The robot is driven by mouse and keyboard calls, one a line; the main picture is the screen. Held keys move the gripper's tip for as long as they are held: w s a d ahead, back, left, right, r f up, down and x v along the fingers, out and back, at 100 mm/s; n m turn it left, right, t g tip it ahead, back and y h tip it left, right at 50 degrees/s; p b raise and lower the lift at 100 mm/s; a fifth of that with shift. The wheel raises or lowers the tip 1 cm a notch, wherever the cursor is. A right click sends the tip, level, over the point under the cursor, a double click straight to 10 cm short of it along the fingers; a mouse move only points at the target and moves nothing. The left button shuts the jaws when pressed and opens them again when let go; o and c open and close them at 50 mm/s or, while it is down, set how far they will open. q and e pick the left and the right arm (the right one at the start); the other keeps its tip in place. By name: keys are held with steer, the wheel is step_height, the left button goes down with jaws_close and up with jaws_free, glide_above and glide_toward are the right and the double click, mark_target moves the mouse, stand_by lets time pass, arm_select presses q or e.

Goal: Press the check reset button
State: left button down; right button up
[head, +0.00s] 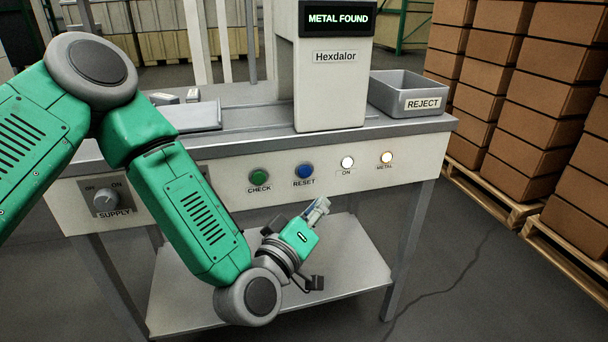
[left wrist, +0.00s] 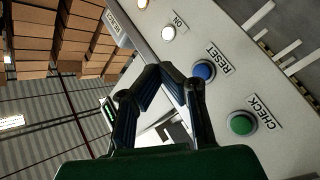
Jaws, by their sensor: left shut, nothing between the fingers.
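The blue RESET button (head: 304,172) sits on the front panel of the metal detector bench, right of the green CHECK button (head: 258,176). In the left wrist view the blue RESET button (left wrist: 203,71) is just beyond my fingertips, and the green CHECK button (left wrist: 240,123) is lower right. My left gripper (head: 320,206) is shut and empty, in front of the panel and a little below and right of the blue button. It looks apart from the button. The display (head: 337,18) reads METAL FOUND. My right gripper is not in view.
The white ON lamp (head: 347,163) and the METAL lamp (head: 386,157) are lit. A SUPPLY knob (head: 106,200) is at the panel's left. A grey REJECT bin (head: 408,92) stands on the bench. Stacked cartons (head: 521,100) on pallets stand at right.

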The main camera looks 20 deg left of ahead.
mark_target(305, 171)
arm_select(q)
steer(key=w+a, duration=0.1)
steer(key=w, duration=0.1)
steer(key=w+a, duration=0.3)
steer(key=w, duration=0.2)
steer(key=shift+a+b, duration=0.2)
steer(key=shift+b, duration=0.1)
steer(key=shift+w+d, duration=0.15)
steer(key=shift+d, duration=0.05)
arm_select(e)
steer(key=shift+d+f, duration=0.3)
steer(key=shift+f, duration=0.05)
arm_select(q)
steer(key=shift+d, duration=0.1)
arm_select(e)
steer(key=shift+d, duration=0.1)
arm_select(q)
steer(key=shift+a, duration=0.3)
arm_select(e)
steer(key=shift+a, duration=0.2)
arm_select(q)
steer(key=shift+d, duration=0.2)
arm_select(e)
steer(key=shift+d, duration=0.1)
arm_select(q)
steer(key=shift+w+a, duration=0.1)
steer(key=shift+a, duration=0.1)
